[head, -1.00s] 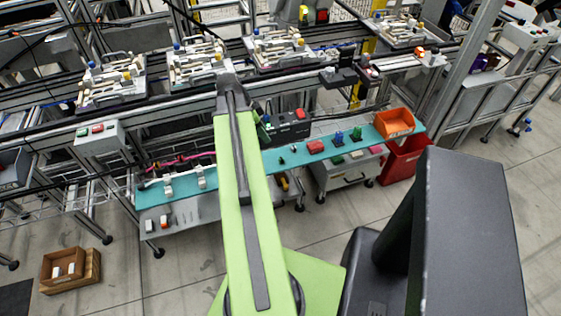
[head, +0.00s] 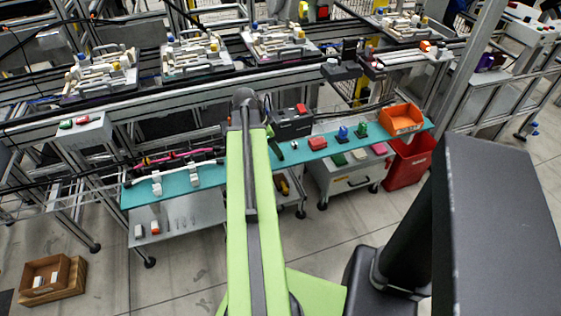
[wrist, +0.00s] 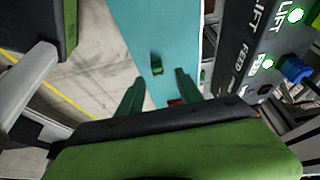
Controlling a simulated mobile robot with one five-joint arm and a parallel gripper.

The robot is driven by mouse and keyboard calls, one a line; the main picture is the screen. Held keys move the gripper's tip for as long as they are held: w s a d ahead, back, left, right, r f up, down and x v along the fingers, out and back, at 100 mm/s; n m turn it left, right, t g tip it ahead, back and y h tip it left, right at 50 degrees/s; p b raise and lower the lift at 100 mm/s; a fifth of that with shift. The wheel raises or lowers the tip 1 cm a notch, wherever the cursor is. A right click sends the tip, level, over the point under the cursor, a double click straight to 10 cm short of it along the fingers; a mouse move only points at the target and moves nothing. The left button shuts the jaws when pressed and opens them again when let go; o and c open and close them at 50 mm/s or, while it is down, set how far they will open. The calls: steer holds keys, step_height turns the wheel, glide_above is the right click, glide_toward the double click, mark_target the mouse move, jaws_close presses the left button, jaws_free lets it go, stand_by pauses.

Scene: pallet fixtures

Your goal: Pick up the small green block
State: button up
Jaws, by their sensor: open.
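A small green block (wrist: 157,68) lies on the teal shelf (wrist: 150,25) in the wrist view. It appears beyond and between the two dark green fingers of my gripper (wrist: 160,78), which stand apart with nothing between them. I cannot tell whether the fingers are level with the block or above it. In the head view my arm reaches over the teal shelf (head: 208,173) and hides part of it. I cannot surely pick out the same block there.
A red block (head: 317,143), a blue piece (head: 342,132) and a green piece (head: 360,130) stand along the shelf. An orange bin (head: 402,120) is at its right end, with a red bin (head: 408,165) below. A control box (wrist: 262,65) is close on the right in the wrist view.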

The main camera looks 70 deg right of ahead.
steer(key=b+x, duration=0.2)
steer(key=x, duration=0.1)
steer(key=b+x, duration=0.1)
steer(key=shift+s+a+f+b, duration=0.15)
steer(key=shift+a+f+b, duration=0.05)
steer(key=shift+f+b, duration=0.2)
steer(key=shift+r, duration=0.15)
jaws_close()
